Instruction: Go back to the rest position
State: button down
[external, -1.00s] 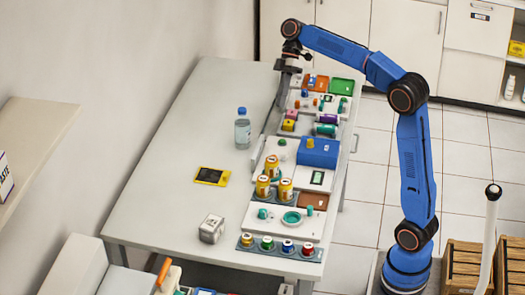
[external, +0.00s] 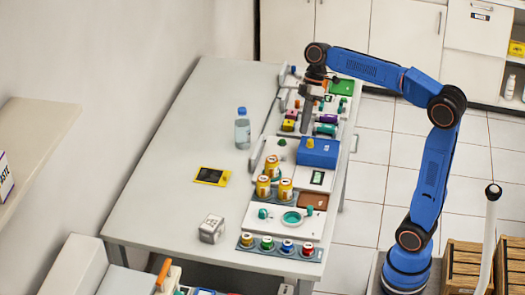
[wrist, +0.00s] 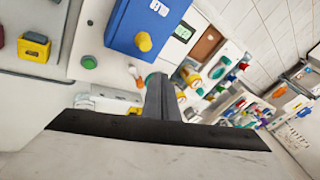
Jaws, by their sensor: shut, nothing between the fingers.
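My gripper (external: 305,122) hangs at the end of my blue arm, over the far part of the row of panels on the white table. It points down and looks shut and empty. In the wrist view its grey fingers (wrist: 161,98) sit together with nothing held between them. I cannot tell how high the fingertips are above the panel.
A blue box (external: 318,154) with a yellow knob stands nearer the camera; it also shows in the wrist view (wrist: 130,28). A water bottle (external: 242,131) stands to the left. Yellow cans (external: 264,186) stand farther forward. The table's left side (external: 165,170) is mostly clear.

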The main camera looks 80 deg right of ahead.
jog(key=s+a+f+m, duration=0.1)
jog(key=s+f, duration=0.1)
jog(key=s, duration=0.2)
jog(key=s+a+f+m+h, duration=0.1)
jog(key=s+a+f, duration=0.1)
jog(key=s+f, duration=0.1)
jog(key=s+a+f+t+h, duration=0.1)
jog(key=s+a+f, duration=0.1)
jog(key=s, duration=0.3)
jog(key=shift+s+a+f+m, duration=0.2)
jog(key=shift+s+f+m, duration=0.2)
jog(key=shift+f, duration=0.1)
jog(key=s+f+m+t+h, duration=0.1)
jog(key=s+f+t+h, duration=0.1)
jog(key=s+f, duration=1)
jog(key=shift+d+f+m+t+h, duration=0.15)
jog(key=shift+f+m+t+h, duration=0.15)
jog(key=shift+f+h, duration=0.45)
jog(key=shift+f, duration=0.1)
